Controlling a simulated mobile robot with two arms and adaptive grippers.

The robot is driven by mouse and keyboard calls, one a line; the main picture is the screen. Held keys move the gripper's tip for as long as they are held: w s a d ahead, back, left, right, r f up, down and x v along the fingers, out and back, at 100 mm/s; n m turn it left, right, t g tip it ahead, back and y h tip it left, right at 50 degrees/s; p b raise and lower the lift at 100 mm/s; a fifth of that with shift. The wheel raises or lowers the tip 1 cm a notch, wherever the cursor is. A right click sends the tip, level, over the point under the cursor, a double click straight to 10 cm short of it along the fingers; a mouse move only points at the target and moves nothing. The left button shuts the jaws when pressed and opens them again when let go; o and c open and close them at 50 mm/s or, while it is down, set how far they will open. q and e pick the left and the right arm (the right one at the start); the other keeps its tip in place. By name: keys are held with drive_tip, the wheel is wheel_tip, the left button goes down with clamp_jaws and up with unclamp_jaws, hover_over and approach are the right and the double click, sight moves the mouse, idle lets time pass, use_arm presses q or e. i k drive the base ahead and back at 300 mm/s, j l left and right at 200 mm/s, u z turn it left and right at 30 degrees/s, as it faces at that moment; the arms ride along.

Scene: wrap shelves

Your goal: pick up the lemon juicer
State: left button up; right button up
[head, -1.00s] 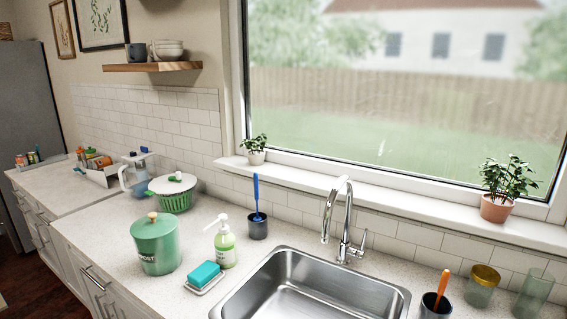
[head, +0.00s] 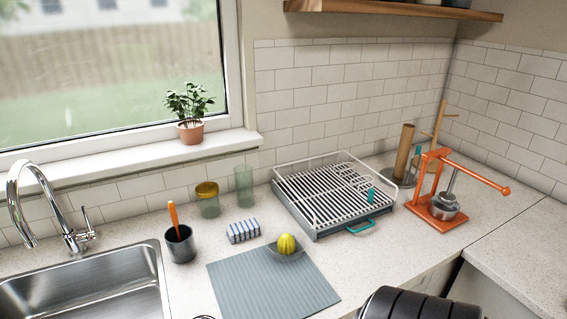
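A yellow ribbed reamer dome in a shallow clear dish, which looks like the lemon juicer (head: 286,245), stands at the back right part of a grey ribbed mat (head: 270,287) in the head view. An orange lever press (head: 437,208) with a metal cup stands upright further right on the counter.
A dish rack (head: 325,200) stands behind the juicer to the right. A striped sponge (head: 243,231), a dark cup with an orange-handled tool (head: 180,243) and glass jars (head: 208,203) stand to the left. The sink (head: 95,290) is at far left. The mat's front is clear.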

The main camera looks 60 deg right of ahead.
sight(285, 243)
drive_tip(key=z, duration=1.8)
drive_tip(key=k+l+z, duration=0.4)
drive_tip(key=l, duration=0.3)
drive_tip(key=k+l+z, duration=0.4)
drive_tip(key=l, duration=0.4)
